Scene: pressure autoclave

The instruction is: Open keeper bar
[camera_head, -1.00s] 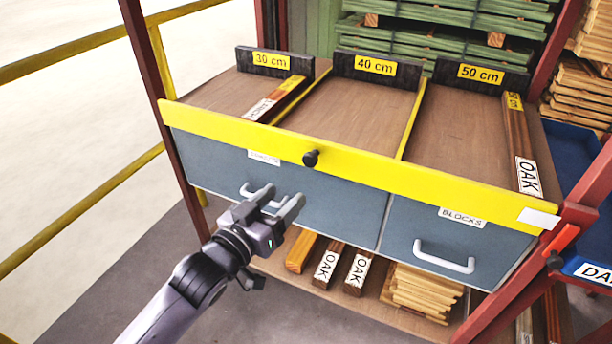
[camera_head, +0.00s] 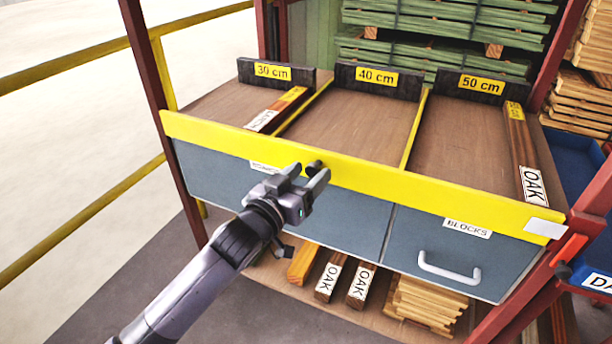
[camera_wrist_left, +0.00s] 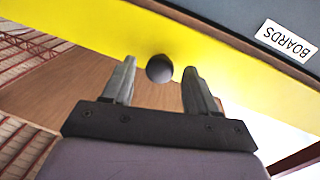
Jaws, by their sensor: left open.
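The keeper bar (camera_head: 420,189) is a long yellow bar across the front edge of the bench, above the drawers. A round black knob (camera_head: 314,165) sticks out of it near the middle; it is partly hidden by my gripper in the head view. My left gripper (camera_head: 307,172) is open, with its fingertips at the knob. In the left wrist view the knob (camera_wrist_left: 160,68) shows between the two fingertips, with gaps on both sides, and the yellow bar (camera_wrist_left: 90,30) lies behind it. My right gripper is not in view.
Blue-grey drawers (camera_head: 345,222) sit below the bar; the right one has a white handle (camera_head: 448,268). A red post (camera_head: 535,290) rises at the right and another post (camera_head: 150,95) at the left.

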